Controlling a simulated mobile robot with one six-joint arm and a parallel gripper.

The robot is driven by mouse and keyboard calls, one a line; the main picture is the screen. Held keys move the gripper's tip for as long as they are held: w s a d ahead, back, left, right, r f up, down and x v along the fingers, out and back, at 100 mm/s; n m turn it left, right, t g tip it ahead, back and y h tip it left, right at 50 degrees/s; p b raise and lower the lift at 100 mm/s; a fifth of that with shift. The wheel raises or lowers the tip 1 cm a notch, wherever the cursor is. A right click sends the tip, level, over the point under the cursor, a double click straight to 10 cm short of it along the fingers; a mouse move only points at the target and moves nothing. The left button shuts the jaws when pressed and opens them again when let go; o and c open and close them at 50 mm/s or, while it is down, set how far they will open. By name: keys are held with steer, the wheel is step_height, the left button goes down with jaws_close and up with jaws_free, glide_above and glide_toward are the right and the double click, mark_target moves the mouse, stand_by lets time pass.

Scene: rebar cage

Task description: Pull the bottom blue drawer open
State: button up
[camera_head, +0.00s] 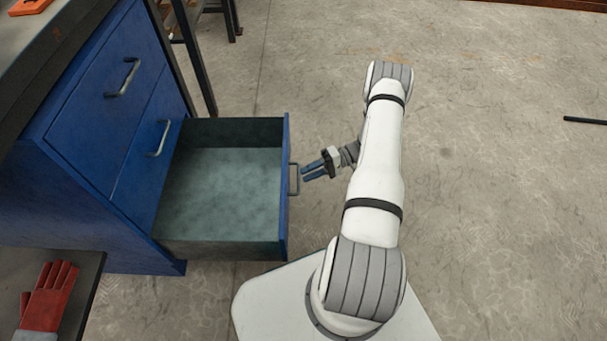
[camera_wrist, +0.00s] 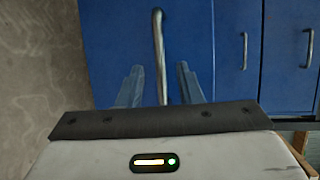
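The bottom blue drawer (camera_head: 225,190) is pulled well out of the blue cabinet (camera_head: 60,190), and its inside looks empty. Its front panel (camera_head: 285,200) carries a metal handle (camera_head: 294,179). My gripper (camera_head: 306,173) is at the handle's right side in the head view. In the wrist view, my gripper (camera_wrist: 159,85) has its two blue fingers apart, with the drawer handle (camera_wrist: 159,45) running between them. The fingers do not appear to press on the handle. Whether the fingertips reach past the bar is hard to tell.
Two shut upper drawers have handles (camera_head: 122,77) and (camera_head: 159,139). A red glove (camera_head: 48,295) lies on a dark surface at the lower left. A dark rod (camera_head: 585,120) lies at the far right. The concrete floor (camera_head: 480,200) right of my arm is clear.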

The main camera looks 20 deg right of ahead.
steer(key=d, duration=0.3)
steer(key=d+r, duration=0.1)
steer(key=d, duration=0.1)
steer(key=shift+p, duration=0.35)
